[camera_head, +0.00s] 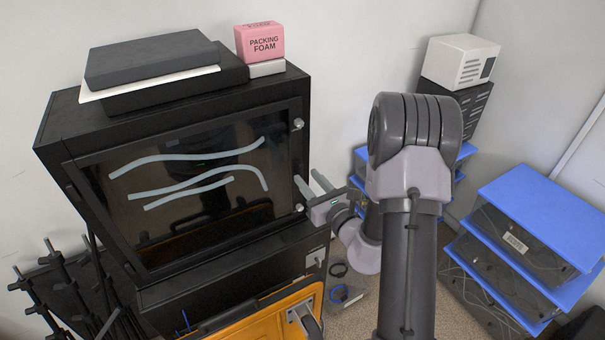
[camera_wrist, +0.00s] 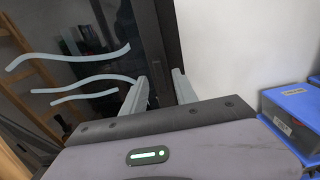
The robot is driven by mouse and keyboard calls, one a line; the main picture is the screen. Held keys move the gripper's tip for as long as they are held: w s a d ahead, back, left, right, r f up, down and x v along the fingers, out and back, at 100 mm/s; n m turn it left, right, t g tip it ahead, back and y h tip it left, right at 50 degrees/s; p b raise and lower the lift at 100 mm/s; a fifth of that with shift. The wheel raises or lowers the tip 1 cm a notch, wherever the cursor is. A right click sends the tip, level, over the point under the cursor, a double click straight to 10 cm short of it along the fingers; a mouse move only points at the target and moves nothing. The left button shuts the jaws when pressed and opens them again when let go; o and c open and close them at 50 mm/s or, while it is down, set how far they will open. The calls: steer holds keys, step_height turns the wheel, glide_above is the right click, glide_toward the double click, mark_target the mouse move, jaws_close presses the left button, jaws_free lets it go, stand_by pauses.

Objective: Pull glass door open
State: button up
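The glass door (camera_head: 205,150) is a dark reflective pane with pale grey-blue strips across it, set in the front of a black cabinet (camera_head: 60,125). It looks shut. Two small silver knobs sit at its right edge, an upper one (camera_head: 298,124) and a lower one (camera_head: 299,208). My gripper (camera_head: 311,180) is beside the door's right edge, near the lower knob, with its fingers apart and nothing visible between them. In the wrist view the fingers (camera_wrist: 160,80) point at the dark frame by the glass (camera_wrist: 85,50). Whether a finger touches the door is unclear.
A dark flat device (camera_head: 150,60) and a pink packing foam box (camera_head: 260,42) sit on the cabinet. An orange panel (camera_head: 260,318) stands below the door. Blue shelves (camera_head: 540,215) are at right, black rods (camera_head: 60,290) at lower left. Some carpet is free between.

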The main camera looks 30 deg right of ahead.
mark_target(302, 172)
steer(key=shift+w+a, duration=0.1)
steer(key=shift+w, duration=1.7)
jaws_close()
